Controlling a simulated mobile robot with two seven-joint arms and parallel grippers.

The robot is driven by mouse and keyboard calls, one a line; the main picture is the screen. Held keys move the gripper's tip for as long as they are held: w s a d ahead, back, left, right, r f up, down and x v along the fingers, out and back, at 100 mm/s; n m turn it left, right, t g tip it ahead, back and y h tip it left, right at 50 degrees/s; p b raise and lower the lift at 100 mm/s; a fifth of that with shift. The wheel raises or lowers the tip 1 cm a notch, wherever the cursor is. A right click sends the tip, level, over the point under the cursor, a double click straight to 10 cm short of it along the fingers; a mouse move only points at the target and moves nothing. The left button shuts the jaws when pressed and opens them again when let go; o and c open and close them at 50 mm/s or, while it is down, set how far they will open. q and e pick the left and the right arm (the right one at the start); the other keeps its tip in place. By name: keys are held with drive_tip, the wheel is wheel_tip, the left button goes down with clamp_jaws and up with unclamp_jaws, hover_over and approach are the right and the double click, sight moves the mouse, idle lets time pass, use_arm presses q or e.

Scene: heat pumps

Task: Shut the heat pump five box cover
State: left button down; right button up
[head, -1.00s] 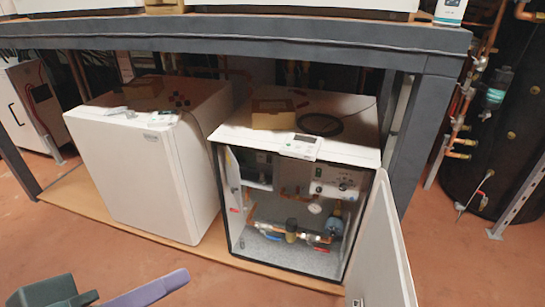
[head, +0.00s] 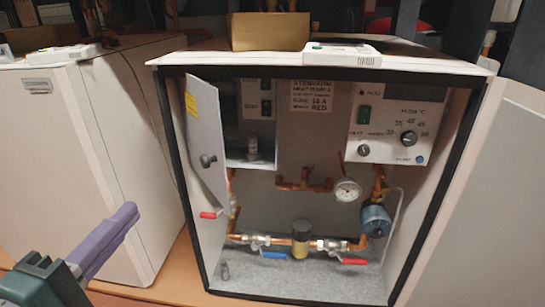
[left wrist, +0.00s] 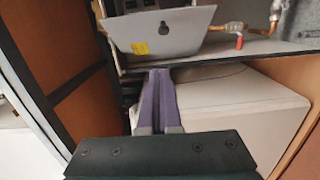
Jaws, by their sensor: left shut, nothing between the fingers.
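The open heat pump cabinet (head: 330,68) stands in front of me in the head view. Inside at upper left, a grey box cover (head: 204,130) with a yellow sticker and a dark knob (head: 208,160) stands swung open from its box (head: 250,165). The cover also shows in the left wrist view (left wrist: 185,38), beyond the fingertips. My left gripper (head: 130,212) is shut and empty, left of the cabinet opening and apart from the cover; its purple fingers lie together in the left wrist view (left wrist: 158,75). My right gripper is not in view.
The cabinet's large door (head: 470,190) stands open at the right. Pipes, valves and a gauge (head: 347,190) fill the lower cabinet. A closed white unit (head: 85,170) stands at left. A cardboard box (head: 270,31) and a white device (head: 342,54) lie on top.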

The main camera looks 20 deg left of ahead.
use_arm(q)
drive_tip(key=w+f+b, duration=0.1)
drive_tip(key=w+b, duration=0.2)
drive_tip(key=w, duration=1)
drive_tip(key=shift+w, duration=0.2)
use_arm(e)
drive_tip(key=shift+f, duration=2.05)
use_arm(q)
drive_tip(key=shift+f, duration=0.1)
drive_tip(key=shift+w+d+n, duration=0.1)
drive_tip(key=shift+w+n, duration=0.05)
drive_tip(key=shift+n, duration=0.15)
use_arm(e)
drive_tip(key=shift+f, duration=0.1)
